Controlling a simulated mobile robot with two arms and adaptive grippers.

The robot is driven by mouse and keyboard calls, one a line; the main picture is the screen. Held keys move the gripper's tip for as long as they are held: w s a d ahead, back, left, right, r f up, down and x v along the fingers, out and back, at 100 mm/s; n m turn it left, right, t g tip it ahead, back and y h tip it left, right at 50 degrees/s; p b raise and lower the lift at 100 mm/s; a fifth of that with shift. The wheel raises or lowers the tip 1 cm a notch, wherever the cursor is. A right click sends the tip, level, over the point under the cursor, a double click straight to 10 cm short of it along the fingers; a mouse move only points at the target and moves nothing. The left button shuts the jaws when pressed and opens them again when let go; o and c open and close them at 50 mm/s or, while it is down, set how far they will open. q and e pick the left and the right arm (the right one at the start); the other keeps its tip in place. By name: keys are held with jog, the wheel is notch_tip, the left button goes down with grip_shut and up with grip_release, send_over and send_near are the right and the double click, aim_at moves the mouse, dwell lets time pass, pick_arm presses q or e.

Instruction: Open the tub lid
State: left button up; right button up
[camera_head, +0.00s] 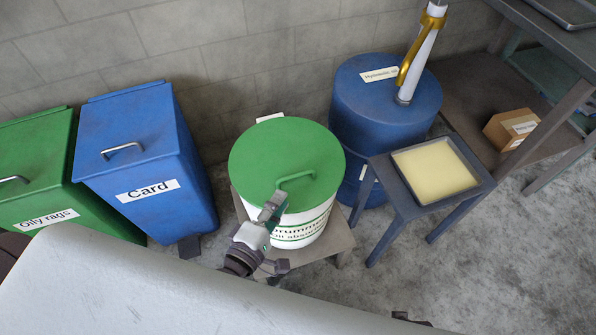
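The tub (318,222) is white with dark lettering, partly hidden by my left gripper. Its round green lid (262,150) lies flat on top, with a green bar handle (296,177) near its front right. My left gripper (274,204) is over the front edge of the lid, its fingertips at the near left end of the handle. Whether the fingers are closed around the handle is too small to tell. My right gripper does not clearly show.
The tub stands on a low grey-brown stand (338,240). A blue Card bin (140,150) and a green Oily rags bin (38,160) stand left. A blue drum (360,110) with a pump stands behind right, beside a small table with a yellowish tray (478,190). A wall closes the back.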

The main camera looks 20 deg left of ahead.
aim_at(296, 177)
pick_arm(q)
jog(key=p+x, duration=0.1)
jog(key=x, duration=0.8)
jog(key=shift+w+d, duration=0.1)
jog(key=shift+w, duration=0.25)
pick_arm(e)
jog(key=s+f, duration=0.4)
jog(key=shift+d+f, duration=0.3)
pick_arm(q)
jog(key=shift+c, duration=0.2)
pick_arm(e)
jog(key=shift+s, duration=0.1)
pick_arm(q)
grip_shut()
